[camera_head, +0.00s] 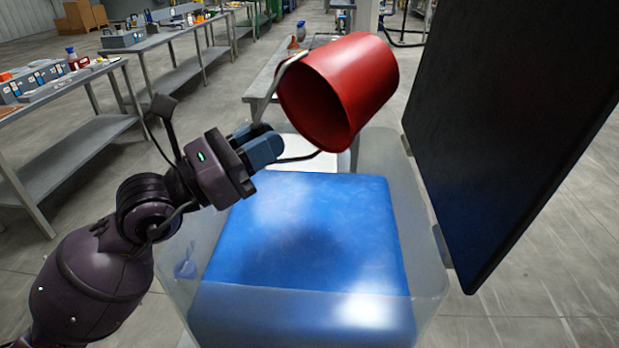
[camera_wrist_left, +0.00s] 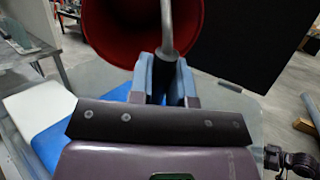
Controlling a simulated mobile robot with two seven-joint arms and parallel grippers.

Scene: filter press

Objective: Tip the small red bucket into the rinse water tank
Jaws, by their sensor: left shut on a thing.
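The small red bucket (camera_head: 362,82) is held in the air above the rinse water tank (camera_head: 425,225), tilted on its side with its mouth facing down and to the left. My left gripper (camera_head: 272,146) is shut on the bucket's handle, left of the bucket's rim. In the left wrist view the bucket's dark red inside (camera_wrist_left: 130,25) shows beyond my left gripper (camera_wrist_left: 167,85), with the grey handle running between the fingers. The tank has clear walls and a blue content inside. No contents are visible in or falling from the bucket.
A large black panel (camera_head: 510,110) stands upright at the tank's right side. Metal benches with boxes and bottles (camera_head: 70,115) stand at the left. A low bench (camera_head: 262,85) stands behind the tank.

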